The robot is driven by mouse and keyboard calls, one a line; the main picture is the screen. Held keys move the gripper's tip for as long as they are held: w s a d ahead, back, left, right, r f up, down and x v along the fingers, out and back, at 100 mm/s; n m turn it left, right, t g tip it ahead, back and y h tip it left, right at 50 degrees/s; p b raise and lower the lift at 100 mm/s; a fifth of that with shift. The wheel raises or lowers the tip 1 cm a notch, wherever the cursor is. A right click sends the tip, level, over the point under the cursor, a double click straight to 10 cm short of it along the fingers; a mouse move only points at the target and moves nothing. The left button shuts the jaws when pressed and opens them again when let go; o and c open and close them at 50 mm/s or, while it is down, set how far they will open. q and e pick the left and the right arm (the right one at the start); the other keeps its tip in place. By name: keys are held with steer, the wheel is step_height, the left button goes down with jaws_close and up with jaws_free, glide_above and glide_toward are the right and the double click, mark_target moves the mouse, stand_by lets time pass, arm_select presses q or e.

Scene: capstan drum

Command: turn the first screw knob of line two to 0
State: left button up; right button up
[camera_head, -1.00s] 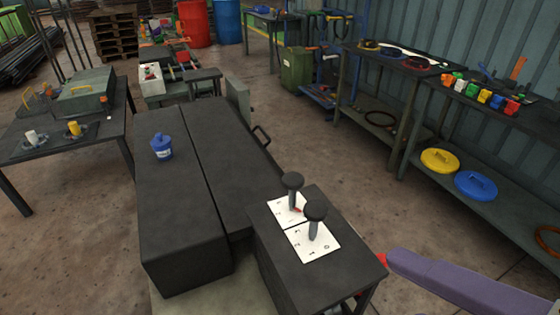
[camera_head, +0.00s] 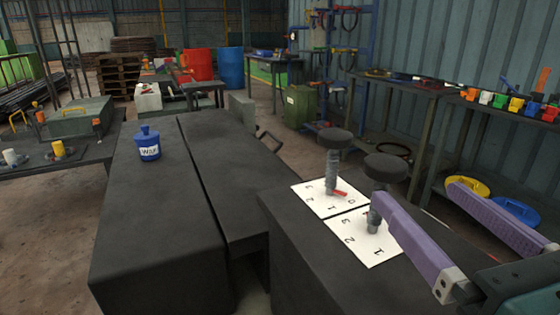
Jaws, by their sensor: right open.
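Two screw knobs with round black tops stand on white dial cards on a dark box. The far knob (camera_head: 333,139) has a red pointer (camera_head: 341,193) aimed right on its card (camera_head: 313,200), which bears digits including 0. The near knob (camera_head: 386,167) stands on the second card (camera_head: 372,251); its pointer is not clearly visible. I cannot tell which knob belongs to line two. My right gripper (camera_head: 413,191) is open, its two purple fingers apart. One fingertip overlaps the near knob's stem just below its top; I cannot tell whether they touch. My left gripper is not in view.
A blue bottle (camera_head: 148,142) stands on the long dark bench (camera_head: 150,215) at left. A handle (camera_head: 269,141) sticks up beside the bench. Shelves with coloured items (camera_head: 498,101) line the right wall. A green bin (camera_head: 301,107) and drums stand behind.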

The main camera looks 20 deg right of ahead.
mark_target(398, 174)
steer(key=w, duration=0.2)
steer(key=w+d+p, duration=0.1)
steer(key=w, duration=0.2)
steer(key=w+p, duration=0.1)
steer(key=w, duration=0.1)
steer(key=shift+w+d+r, duration=0.15)
steer(key=shift+w+d, duration=0.05)
steer(key=shift+w, duration=0.2)
steer(key=shift+w+d, duration=0.1)
steer(key=shift+w, duration=0.3)
steer(key=c, duration=1.4)
